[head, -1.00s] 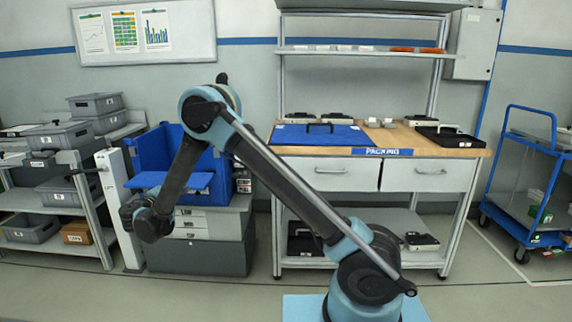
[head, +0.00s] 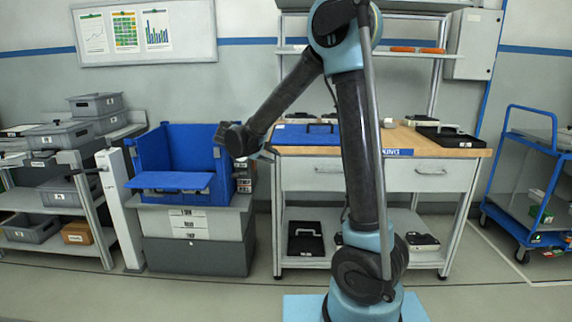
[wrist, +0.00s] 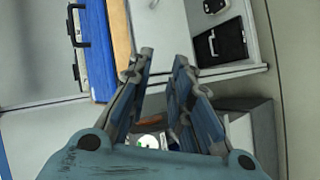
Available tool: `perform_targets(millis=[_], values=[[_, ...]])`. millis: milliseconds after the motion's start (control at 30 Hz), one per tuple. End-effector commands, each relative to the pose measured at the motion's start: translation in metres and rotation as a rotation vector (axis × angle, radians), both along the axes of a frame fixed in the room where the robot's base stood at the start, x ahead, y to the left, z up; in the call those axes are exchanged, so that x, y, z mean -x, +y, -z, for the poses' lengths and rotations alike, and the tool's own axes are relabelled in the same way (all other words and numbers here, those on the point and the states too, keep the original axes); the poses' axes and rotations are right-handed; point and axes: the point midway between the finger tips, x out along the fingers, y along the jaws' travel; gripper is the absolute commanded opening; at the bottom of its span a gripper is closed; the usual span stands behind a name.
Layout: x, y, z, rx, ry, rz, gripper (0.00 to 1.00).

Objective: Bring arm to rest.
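My arm (head: 355,150) stands nearly upright from its base in the head view, its forearm bent down to the left. My gripper (head: 240,140) hangs at its end, in front of the gap between the blue bin and the packing bench. In the wrist view my gripper (wrist: 164,58) has its two fingers apart, with nothing clearly held between them. In the head view the fingers are too small and dark to read.
The blue bin (head: 165,150) on grey drawers stands just left of my gripper. The packing bench (head: 465,150), with a blue mat (head: 290,135) and black tray, is behind my arm. Grey crates on racks are far left; a blue cart (head: 520,190) is right.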

Motion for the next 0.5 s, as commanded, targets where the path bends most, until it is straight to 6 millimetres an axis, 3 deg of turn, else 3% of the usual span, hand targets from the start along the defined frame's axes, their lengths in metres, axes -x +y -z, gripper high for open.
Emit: perform_targets(millis=[33, 100, 500], values=[[0.007, -0.021, -0.003, -0.022, 0.018, 0.024, 0.20], [0.016, -0.045, -0.004, -0.053, 0.044, 0.052, 0.20], [0.091, -0.158, -0.001, -0.251, 0.167, 0.207, 0.20]])
